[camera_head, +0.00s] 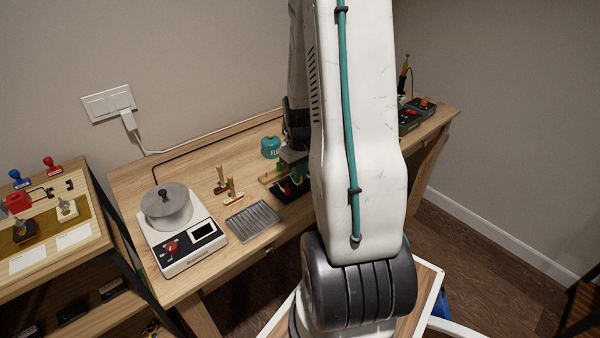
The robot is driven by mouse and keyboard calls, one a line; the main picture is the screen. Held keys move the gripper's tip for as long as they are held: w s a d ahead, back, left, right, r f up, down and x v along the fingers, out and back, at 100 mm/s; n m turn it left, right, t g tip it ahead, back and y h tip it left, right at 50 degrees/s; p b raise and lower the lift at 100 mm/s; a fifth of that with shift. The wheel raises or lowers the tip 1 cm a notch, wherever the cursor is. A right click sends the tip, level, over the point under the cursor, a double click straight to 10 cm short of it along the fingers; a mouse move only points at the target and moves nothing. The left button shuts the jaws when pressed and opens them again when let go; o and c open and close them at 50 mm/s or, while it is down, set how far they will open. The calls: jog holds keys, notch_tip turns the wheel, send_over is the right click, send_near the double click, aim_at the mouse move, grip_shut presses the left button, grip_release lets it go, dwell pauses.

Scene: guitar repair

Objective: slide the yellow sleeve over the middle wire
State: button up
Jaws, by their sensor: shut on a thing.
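My gripper (291,160) is low over the workbench, partly hidden behind my own arm. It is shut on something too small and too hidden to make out. Just below it is a dark tray or mat (282,197) with small red and green bits that may be the wires. I cannot tell the middle wire apart, and I cannot pick out the yellow sleeve. The right part of this work spot is hidden by my arm.
A side table (90,228) is at left. Dark devices (412,118) stand far right.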

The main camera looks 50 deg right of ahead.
jog(key=shift+f, duration=0.65)
dwell(0.3)
jog(key=o, duration=1.1)
jog(key=shift+r, duration=0.15)
jog(key=shift+r, duration=4.4)
